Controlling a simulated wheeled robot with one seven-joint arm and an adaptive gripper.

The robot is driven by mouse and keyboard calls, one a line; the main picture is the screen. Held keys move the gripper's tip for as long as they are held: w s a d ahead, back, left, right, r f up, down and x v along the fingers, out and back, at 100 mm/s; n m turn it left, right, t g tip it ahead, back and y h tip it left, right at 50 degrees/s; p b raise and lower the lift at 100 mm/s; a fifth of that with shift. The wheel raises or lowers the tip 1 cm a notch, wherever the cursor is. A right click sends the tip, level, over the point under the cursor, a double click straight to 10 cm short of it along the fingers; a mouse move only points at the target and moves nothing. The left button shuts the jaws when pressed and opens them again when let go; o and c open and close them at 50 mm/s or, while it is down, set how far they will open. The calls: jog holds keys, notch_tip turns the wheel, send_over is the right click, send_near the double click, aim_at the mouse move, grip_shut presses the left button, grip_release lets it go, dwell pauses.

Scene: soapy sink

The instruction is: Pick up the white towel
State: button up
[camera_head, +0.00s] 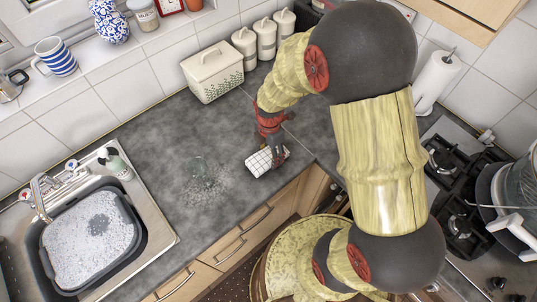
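A small folded white towel (260,163) with a dark check pattern lies on the grey counter near its front edge, left of the inner corner. My gripper (278,155) points down at the towel's right side. Its dark fingers overlap the towel in this view and cover a part of it. The fingers are too small and too close to the cloth to tell whether they are apart or closed on it.
A sink (90,240) with a soapy basin lies at the left. A cream bread bin (213,72) and canisters (265,38) line the wall. A gas hob (455,170) is at the right.

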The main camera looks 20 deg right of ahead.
aim_at(269, 155)
jog(key=shift+r, duration=0.6)
notch_tip(269, 155, up, 2)
jog(key=shift+s+r+p, duration=0.1)
jog(key=shift+r+p, duration=0.15)
jog(key=shift+p, duration=0.1)
jog(key=s+r+p, duration=0.2)
jog(key=s+r, duration=0.7)
jog(key=s, duration=0.5)
jog(key=shift+a, duration=0.25)
jog(key=shift+w+r, duration=0.1)
jog(key=o, duration=0.6)
jog(key=c, duration=0.5)
jog(key=shift+o, duration=0.2)
jog(key=shift+r, duration=0.1)
